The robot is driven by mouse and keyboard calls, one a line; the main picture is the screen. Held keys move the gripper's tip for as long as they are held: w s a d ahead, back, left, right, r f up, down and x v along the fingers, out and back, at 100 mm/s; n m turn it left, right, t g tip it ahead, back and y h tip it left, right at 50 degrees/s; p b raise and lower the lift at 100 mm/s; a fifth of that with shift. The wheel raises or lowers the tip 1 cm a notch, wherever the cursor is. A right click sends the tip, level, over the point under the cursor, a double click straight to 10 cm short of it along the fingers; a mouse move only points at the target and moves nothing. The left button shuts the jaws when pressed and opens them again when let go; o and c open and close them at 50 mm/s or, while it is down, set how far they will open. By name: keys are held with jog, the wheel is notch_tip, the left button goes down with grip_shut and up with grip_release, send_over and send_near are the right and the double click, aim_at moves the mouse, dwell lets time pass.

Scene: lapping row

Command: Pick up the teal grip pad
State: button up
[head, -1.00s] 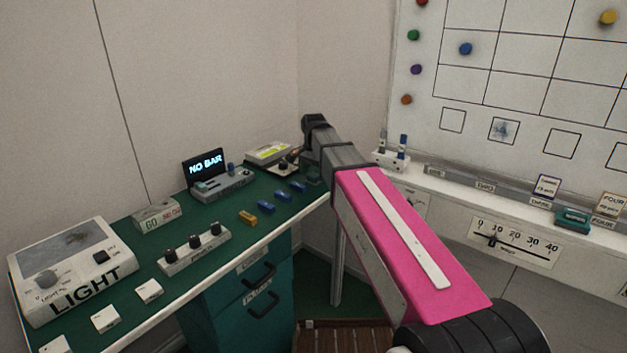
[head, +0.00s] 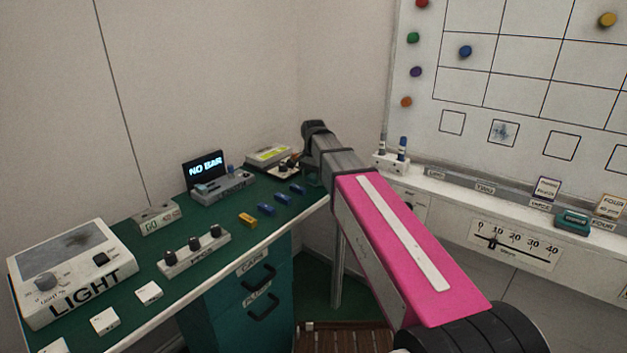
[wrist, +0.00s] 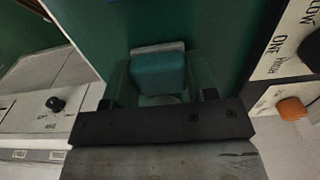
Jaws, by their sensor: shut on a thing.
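The teal grip pad (wrist: 158,72) is a small rounded teal block, seen in the wrist view between my gripper's fingers over the green bench top. My gripper (wrist: 160,92) is shut on it, with a finger at either side. A pale grey edge shows at the pad's far side. Whether the pad touches the bench I cannot tell. In the head view my pink and grey arm reaches to the bench's far right end and hides most of the gripper and the pad.
The green bench (head: 130,222) holds a LIGHT box (head: 72,268), a row of black knobs (head: 193,250), small blue and yellow blocks (head: 248,219) and a NO BAR display (head: 205,169). A white ledge with a teal box (head: 572,222) runs along the right wall.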

aim_at(312, 176)
jog(key=r, duration=0.4)
jog(key=shift+s+a, duration=0.2)
jog(key=s+a+r, duration=0.6)
jog(key=s+a, duration=0.1)
jog(key=s, duration=0.1)
jog(key=shift+a+r, duration=0.3)
jog(key=shift+o, duration=0.4)
jog(key=shift+d, duration=0.1)
